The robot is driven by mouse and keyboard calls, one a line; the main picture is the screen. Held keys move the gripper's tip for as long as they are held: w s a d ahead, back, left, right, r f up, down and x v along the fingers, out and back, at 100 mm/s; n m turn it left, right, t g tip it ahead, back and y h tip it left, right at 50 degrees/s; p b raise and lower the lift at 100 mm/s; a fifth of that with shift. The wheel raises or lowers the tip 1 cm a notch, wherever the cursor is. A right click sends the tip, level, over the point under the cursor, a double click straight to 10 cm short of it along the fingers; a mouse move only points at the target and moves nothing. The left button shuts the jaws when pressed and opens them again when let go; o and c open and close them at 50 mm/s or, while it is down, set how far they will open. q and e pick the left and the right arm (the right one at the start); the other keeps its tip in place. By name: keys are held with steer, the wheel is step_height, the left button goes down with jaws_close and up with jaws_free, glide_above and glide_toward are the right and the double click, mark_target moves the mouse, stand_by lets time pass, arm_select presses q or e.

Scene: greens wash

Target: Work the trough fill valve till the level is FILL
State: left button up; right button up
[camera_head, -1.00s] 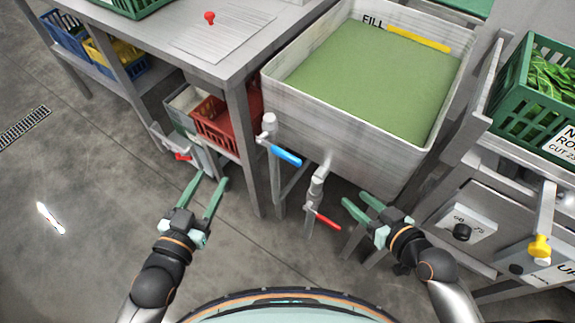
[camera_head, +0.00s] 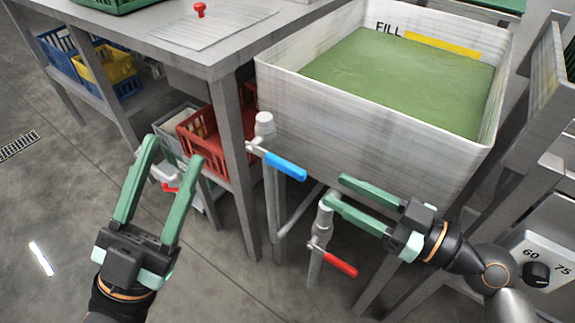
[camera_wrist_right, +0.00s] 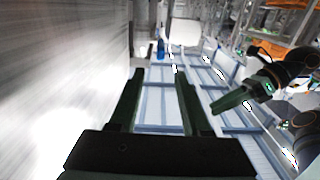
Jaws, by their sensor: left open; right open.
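The white trough (camera_head: 380,140) holds green water (camera_head: 400,85). Its far wall carries the word FILL and a yellow band (camera_head: 445,47); the water's edge lies close under the band. A valve with a blue lever (camera_head: 285,166) stands at the trough's near left corner. A valve with a red lever (camera_head: 340,263) sits lower, under the trough. My right gripper (camera_head: 336,190) is open and empty, right of the blue lever and apart from it; it also shows in the right wrist view (camera_wrist_right: 162,77). My left gripper (camera_head: 172,150) is open and empty, left of both valves.
A dial panel (camera_head: 540,265) is at the right. Floor at lower left is clear.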

mark_target(267, 154)
steer(key=x, duration=1.1)
steer(key=shift+w+a+p, duration=0.1)
steer(key=shift+a+p, duration=0.05)
steer(key=shift+p, duration=0.2)
jaws_close()
stand_by(0.9)
